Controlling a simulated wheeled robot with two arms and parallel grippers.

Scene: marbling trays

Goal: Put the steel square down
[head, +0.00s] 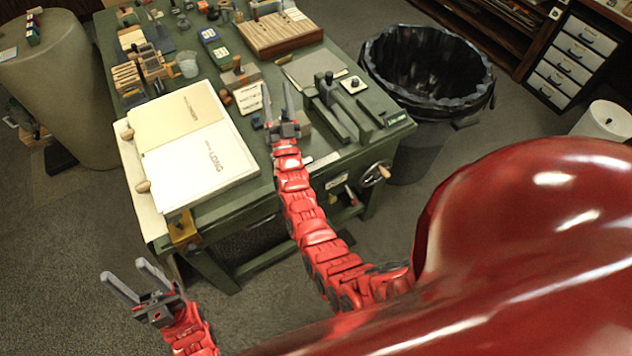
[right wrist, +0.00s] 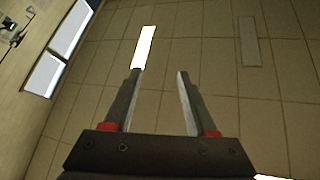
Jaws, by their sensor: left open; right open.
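My right gripper (head: 277,88) is open over the green table (head: 235,205), between the white boards and the grey tool block. In the right wrist view its two fingers (right wrist: 157,75) stand apart with nothing between them. My left gripper (head: 123,268) is open and empty, out over the floor in front of the table's near left corner. I cannot make out the steel square for certain in either view. A flat greyish plate (head: 303,67) lies on the table beyond the right gripper, but I cannot tell what it is.
Large white and cream boards (head: 193,150) cover the table's near left. A dark grey block tool (head: 340,112) stands to the right. A wooden slotted rack (head: 280,35) and small blocks fill the back. A black-lined bin (head: 425,75) stands right of the table.

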